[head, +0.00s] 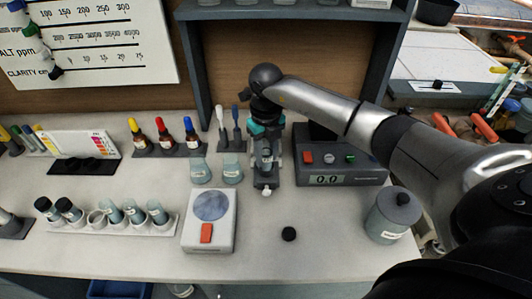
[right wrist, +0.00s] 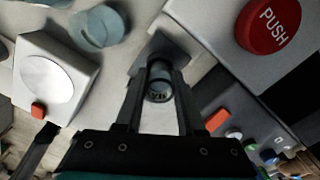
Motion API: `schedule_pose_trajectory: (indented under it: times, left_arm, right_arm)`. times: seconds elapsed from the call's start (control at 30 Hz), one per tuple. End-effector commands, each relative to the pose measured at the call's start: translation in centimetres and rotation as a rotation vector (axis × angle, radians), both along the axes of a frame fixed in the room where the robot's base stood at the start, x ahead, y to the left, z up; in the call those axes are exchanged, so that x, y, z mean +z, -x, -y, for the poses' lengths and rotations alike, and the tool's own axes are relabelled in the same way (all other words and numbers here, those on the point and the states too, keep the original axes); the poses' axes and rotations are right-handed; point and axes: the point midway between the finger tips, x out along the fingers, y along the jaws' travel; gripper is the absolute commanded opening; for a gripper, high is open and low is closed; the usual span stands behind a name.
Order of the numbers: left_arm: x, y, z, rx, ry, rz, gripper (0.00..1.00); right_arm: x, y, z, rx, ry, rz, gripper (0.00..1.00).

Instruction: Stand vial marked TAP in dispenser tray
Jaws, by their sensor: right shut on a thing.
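My right gripper (head: 266,178) reaches down over the bench and is shut on a small clear vial (head: 266,157). In the right wrist view the vial (right wrist: 159,82) is between the two fingers, with dark letters on a pale label that are too small to read surely. A dark grey tray-like piece (right wrist: 172,48) lies just beyond the vial, beside a grey housing with a red PUSH button (right wrist: 268,24). I cannot tell whether the vial touches the tray. In the head view the arm and gripper hide most of this spot. My left gripper is not in view.
A scale (head: 209,232) stands left of the gripper, and a meter (head: 345,166) stands right. Two beakers (head: 201,171) are close on the left. A black cap (head: 289,234) lies in front. A white vial rack (head: 152,229) and a lidded jar (head: 390,217) stand farther out. The front bench is mostly clear.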

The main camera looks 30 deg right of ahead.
Motion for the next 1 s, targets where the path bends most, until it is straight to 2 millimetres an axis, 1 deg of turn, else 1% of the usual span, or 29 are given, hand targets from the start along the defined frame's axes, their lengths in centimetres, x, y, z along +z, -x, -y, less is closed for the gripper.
schedule_pose_trajectory:
  times: [0.57,1.0]
  left_arm:
    - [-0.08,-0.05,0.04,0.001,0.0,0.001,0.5]
    - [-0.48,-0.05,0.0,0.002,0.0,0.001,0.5]
  right_arm:
    - [-0.1,-0.01,0.02,0.0,0.0,0.001,0.0]
    - [-0.64,-0.01,0.02,0.0,0.0,0.0,0.0]
